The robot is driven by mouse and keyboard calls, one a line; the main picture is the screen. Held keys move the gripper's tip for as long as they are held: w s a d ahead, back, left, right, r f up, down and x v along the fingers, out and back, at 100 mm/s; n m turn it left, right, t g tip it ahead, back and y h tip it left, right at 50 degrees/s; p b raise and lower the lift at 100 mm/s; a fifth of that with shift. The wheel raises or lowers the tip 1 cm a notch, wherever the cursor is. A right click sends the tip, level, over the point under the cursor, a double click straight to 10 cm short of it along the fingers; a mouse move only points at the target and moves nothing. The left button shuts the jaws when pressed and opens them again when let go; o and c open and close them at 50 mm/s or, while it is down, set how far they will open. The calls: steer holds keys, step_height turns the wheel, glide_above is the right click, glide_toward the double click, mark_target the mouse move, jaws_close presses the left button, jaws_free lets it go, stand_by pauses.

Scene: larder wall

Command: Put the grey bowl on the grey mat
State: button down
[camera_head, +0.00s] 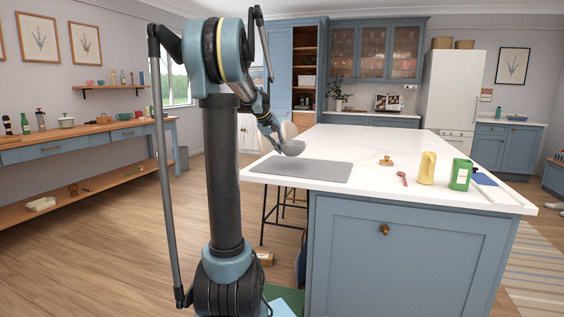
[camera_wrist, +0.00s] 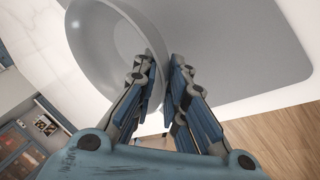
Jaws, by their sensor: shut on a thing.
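The grey bowl (camera_head: 293,147) is held by its rim in my gripper (camera_head: 277,140) at the left end of the white island. In the wrist view, the bowl (camera_wrist: 105,42) shows at the upper left, its wall between the two fingers of my gripper (camera_wrist: 164,75). The grey mat (camera_head: 302,170) lies flat near the island's front left edge, and also fills the upper right of the wrist view (camera_wrist: 240,50). In the head view the bowl is just beyond the mat's back edge. The exact gap beneath the bowl cannot be told.
A blue item (camera_head: 483,178) lies beside the bottle. Open floor lies left of the island.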

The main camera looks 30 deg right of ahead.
steer(key=shift+f, duration=2.6)
steer(key=c, duration=1.6)
jaws_free()
steer(key=v, duration=1.2)
